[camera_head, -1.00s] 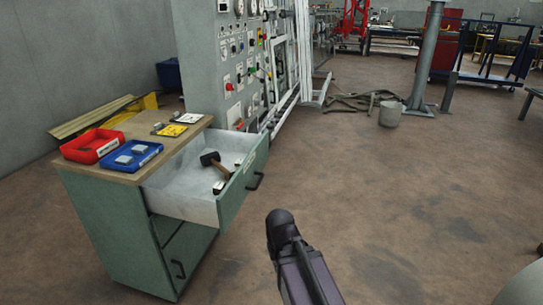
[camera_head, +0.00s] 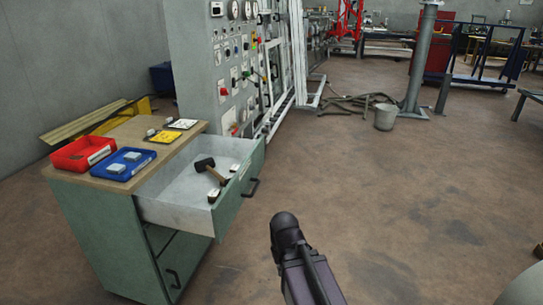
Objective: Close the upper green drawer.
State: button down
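The upper green drawer (camera_head: 240,185) is pulled well out of the green cabinet (camera_head: 97,235), with its grey inside showing. Its dark handle (camera_head: 251,188) is on the front face. A hammer (camera_head: 211,170) and a small object (camera_head: 214,195) lie inside the drawer. My gripper's fingers cannot be made out.
A red tray (camera_head: 69,163), a blue tray (camera_head: 110,174) and small cards lie on the cabinet's wooden top (camera_head: 187,140). A grey control panel (camera_head: 195,60) stands behind. A bucket (camera_head: 385,117) stands further back. The floor right of the drawer is clear.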

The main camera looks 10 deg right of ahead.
aim_at(175, 197)
jog(key=z, duration=0.4)
jog(key=i, duration=1.1)
jog(key=u, duration=0.15)
